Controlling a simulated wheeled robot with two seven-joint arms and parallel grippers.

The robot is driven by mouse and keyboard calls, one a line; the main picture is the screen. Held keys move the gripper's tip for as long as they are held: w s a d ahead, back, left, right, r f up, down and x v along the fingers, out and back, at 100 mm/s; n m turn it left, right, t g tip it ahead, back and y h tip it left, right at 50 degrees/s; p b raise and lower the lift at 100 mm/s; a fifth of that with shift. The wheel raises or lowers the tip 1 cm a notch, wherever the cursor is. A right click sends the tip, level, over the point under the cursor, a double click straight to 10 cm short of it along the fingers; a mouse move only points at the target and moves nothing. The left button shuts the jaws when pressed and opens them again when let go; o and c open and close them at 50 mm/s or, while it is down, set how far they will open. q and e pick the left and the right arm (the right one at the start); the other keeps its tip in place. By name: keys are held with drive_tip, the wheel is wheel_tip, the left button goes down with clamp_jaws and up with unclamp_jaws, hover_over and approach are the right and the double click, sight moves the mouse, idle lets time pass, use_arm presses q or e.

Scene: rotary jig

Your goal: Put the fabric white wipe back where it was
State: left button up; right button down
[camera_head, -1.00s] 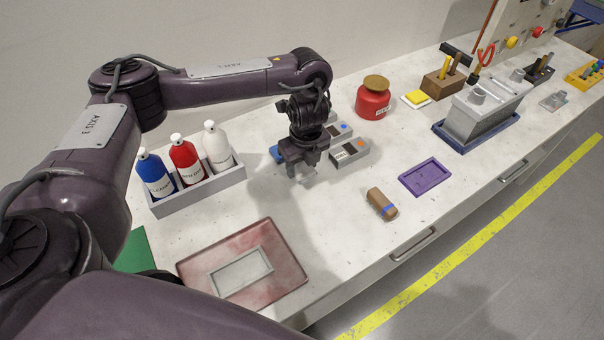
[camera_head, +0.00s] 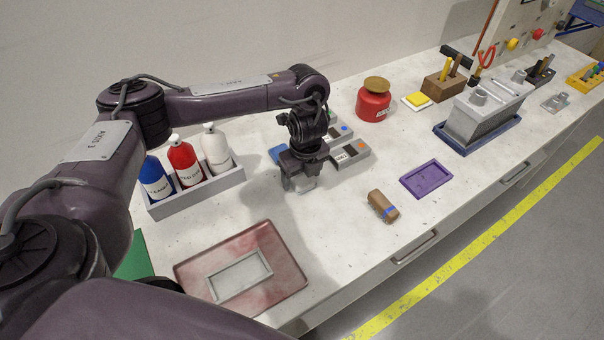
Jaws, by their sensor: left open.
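My left gripper (camera_head: 301,184) points down over the bench, left of the small grey boxes, with its jaws open. A small pale grey-white piece (camera_head: 307,183) shows at its fingertips; it may be the white wipe, but the gripper hides much of it. I cannot tell whether the fingers touch it. A reddish mat (camera_head: 283,265) with a pale framed rectangle (camera_head: 240,276) lies at the front left, nearer than the gripper. My right gripper is not in view.
A grey tray (camera_head: 200,199) holds blue, red and white bottles behind the mat. Small grey boxes (camera_head: 350,160) and a blue item (camera_head: 277,153) stand close to the gripper. A brown roll (camera_head: 382,206) and purple tray (camera_head: 427,179) lie to the right. Bench between mat and roll is clear.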

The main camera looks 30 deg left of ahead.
sight(305, 181)
use_arm(q)
drive_tip(key=shift+r, duration=0.35)
wheel_tip(305, 181, up, 12)
drive_tip(key=d+p, duration=0.1)
drive_tip(key=p, duration=0.2)
drive_tip(key=shift+s+d+f, duration=0.15)
drive_tip(key=shift+s+f, duration=0.05)
drive_tip(key=shift+s, duration=0.2)
